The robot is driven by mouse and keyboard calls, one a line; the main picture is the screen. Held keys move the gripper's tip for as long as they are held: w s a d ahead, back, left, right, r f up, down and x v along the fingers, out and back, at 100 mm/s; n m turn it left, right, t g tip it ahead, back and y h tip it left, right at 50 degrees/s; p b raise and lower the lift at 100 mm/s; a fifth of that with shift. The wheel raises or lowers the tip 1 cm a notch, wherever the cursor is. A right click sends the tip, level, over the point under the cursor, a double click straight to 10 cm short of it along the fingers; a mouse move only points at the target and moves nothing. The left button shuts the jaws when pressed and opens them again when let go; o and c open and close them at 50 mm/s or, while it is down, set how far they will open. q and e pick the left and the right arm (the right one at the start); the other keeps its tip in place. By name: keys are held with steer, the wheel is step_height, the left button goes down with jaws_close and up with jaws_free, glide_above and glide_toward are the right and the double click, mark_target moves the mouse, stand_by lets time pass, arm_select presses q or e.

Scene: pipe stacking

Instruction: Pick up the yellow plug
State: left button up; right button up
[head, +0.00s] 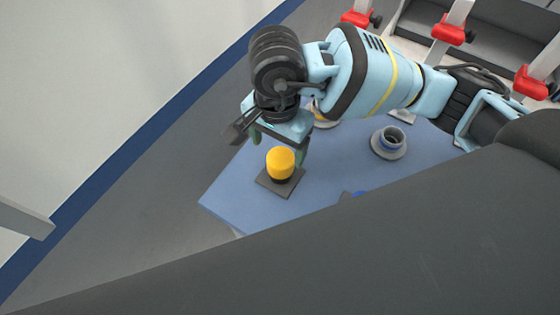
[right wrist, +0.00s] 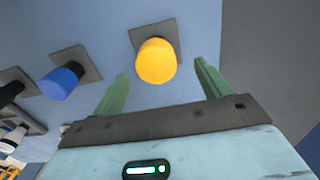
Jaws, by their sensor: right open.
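The yellow plug (head: 280,163) stands upright on a small dark square base (head: 281,184) near the left corner of the blue table. In the right wrist view the yellow plug (right wrist: 156,61) lies ahead of the fingertips, roughly between the two green fingers. My right gripper (head: 278,146) is open and empty, just behind and above the plug in the head view. The fingers of the right gripper (right wrist: 157,72) are apart on either side in the wrist view, and no contact with the plug shows. My left gripper is not in view.
The blue table (head: 235,192) has free room around the plug. A blue plug (right wrist: 62,82) stands on its own base beside it. A grey round fitting with a blue ring (head: 389,143) sits farther right. Red clamps (head: 448,30) on posts stand at the back.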

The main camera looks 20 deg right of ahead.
mark_target(281, 157)
steer(key=shift+f, duration=0.5)
steer(key=shift+s+f, duration=0.1)
steer(key=shift+f, duration=0.4)
steer(key=f, duration=0.3)
steer(key=shift+s+d+f+p, duration=0.15)
steer(key=shift+d+f+p, duration=0.05)
steer(key=shift+p, duration=0.1)
steer(key=shift+f, duration=0.35)
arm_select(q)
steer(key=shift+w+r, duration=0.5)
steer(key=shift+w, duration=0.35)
arm_select(e)
steer(key=c, duration=1.1)
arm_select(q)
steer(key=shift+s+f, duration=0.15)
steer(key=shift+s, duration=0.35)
